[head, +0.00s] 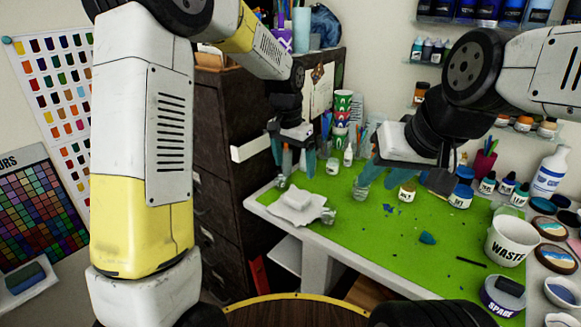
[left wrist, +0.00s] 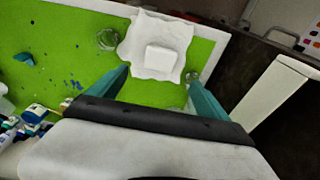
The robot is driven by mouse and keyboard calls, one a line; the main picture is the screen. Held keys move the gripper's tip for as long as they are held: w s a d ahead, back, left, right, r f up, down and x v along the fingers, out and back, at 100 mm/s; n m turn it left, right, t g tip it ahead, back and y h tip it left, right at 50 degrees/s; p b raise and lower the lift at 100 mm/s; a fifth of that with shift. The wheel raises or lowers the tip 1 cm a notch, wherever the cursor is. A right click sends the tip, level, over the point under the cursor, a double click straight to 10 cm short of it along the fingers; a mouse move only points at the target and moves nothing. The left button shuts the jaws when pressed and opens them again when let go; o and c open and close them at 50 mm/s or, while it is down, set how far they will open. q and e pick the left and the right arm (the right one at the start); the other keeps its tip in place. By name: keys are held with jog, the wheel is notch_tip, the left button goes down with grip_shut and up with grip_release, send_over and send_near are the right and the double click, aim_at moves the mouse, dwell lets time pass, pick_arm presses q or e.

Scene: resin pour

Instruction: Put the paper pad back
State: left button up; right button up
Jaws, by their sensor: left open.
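A small white block (head: 297,198), apparently the paper pad, lies on a crumpled white sheet (head: 283,212) at the left end of the green mat. In the left wrist view the block (left wrist: 160,59) and the sheet (left wrist: 139,36) lie ahead of my fingers. My left gripper (head: 296,166) is open and empty above and behind the block, with its teal fingers pointing down. It also shows in the left wrist view (left wrist: 158,92), fingers wide apart. My right gripper (head: 372,175) is over the mat's middle near a clear cup (head: 360,190); its grip is unclear.
Clear cups stand close to the sheet, one at its right (head: 328,217) and one behind it (head: 282,181). A dark cabinet (head: 222,180) with a protruding white panel (head: 250,148) borders the table's left. A WASTE tub (head: 511,243) stands right. The front mat is mostly clear.

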pick_arm(q)
jog(key=s+a+r+n+t+h, duration=0.1)
jog(key=s+a+r+n+t, duration=0.1)
jog(key=s+a+r, duration=0.5)
jog(key=s+a+r+n+t, duration=0.15)
jog(key=s+a+r, duration=0.35)
jog(key=s, duration=0.5)
jog(key=s+a+n+t, duration=0.1)
jog(key=s+n, duration=0.2)
jog(key=s, duration=0.5)
jog(key=shift+r, duration=0.1)
